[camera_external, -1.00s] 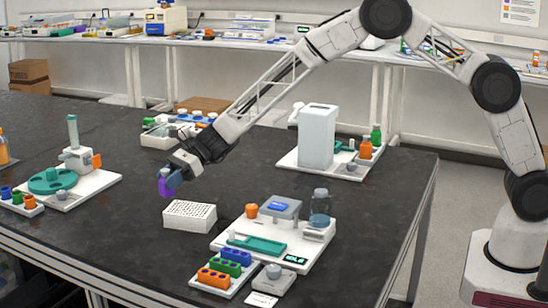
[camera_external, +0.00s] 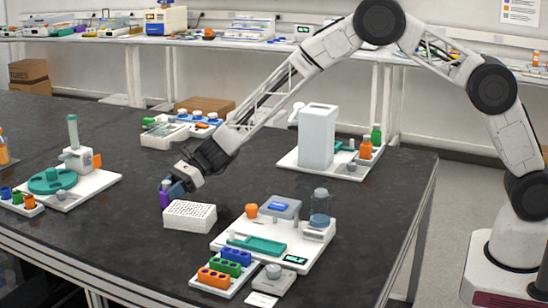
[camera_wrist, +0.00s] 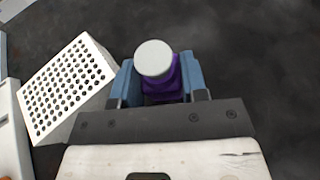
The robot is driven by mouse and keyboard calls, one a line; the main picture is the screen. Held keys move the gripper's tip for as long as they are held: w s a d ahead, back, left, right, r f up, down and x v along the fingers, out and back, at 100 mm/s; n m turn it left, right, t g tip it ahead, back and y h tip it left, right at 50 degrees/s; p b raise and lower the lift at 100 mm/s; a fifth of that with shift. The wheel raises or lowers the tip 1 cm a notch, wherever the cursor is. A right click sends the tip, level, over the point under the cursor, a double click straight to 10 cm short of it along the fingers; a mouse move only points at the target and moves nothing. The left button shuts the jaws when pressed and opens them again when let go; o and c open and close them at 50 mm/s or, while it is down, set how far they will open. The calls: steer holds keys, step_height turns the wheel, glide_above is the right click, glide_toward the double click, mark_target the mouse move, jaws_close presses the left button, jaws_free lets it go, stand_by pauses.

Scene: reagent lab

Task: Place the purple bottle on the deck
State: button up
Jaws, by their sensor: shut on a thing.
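The purple bottle (camera_external: 165,198) has a pale grey-white cap and is beside the left end of the white perforated rack in the external view. The bottle also shows in the wrist view (camera_wrist: 160,90), upright between the two blue fingers. My gripper (camera_external: 171,189) is shut on it, with a finger on each side. In the wrist view my gripper (camera_wrist: 158,82) points at the dark deck (camera_wrist: 260,75). The bottle's base is low over or on the deck; I cannot tell whether it touches.
The white perforated rack (camera_external: 190,215) stands close on the right of the bottle. A white station with a teal tray (camera_external: 257,245) lies further right. A station with a teal disc (camera_external: 52,181) stands at the left. The dark deck in front of the bottle is clear.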

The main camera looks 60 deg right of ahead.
steer(key=o, duration=1)
steer(key=shift+d+r, duration=0.1)
steer(key=shift+r, duration=0.05)
steer(key=v, duration=1.2)
